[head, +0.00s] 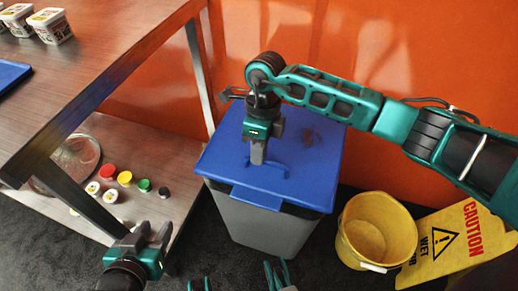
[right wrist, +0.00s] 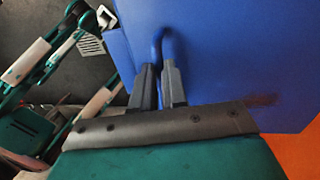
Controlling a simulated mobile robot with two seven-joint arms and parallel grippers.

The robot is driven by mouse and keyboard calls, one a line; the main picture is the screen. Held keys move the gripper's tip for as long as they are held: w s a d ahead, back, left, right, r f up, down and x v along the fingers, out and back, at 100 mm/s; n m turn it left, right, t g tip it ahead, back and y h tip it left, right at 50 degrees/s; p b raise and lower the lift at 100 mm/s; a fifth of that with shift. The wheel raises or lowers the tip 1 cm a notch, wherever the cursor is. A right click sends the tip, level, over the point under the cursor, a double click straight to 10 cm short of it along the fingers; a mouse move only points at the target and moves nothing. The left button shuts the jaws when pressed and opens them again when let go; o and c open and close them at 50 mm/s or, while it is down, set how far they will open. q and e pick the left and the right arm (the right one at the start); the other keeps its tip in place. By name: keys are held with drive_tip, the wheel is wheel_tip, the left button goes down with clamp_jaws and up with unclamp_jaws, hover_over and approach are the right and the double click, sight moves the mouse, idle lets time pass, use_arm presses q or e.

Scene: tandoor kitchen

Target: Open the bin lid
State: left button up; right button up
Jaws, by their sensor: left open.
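The bin (head: 262,225) is grey with a blue lid (head: 308,172), which lies flat and closed on it. A blue loop handle (head: 277,168) stands on the lid; it also shows in the right wrist view (right wrist: 168,38). My right gripper (head: 257,160) points down onto the lid at the handle. In the right wrist view its two fingers (right wrist: 158,72) are close together with the handle's bar between them. My left gripper (head: 152,233) is open and empty at the lower left, away from the bin.
A wooden table (head: 95,50) with a lower shelf (head: 150,205) holding small jars is on the left. An orange wall (head: 370,45) is close behind the bin.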

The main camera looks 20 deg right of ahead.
use_arm(q)
drive_tip(key=shift+f, duration=0.1)
use_arm(e)
clamp_jaws()
drive_tip(key=shift+r, duration=0.1)
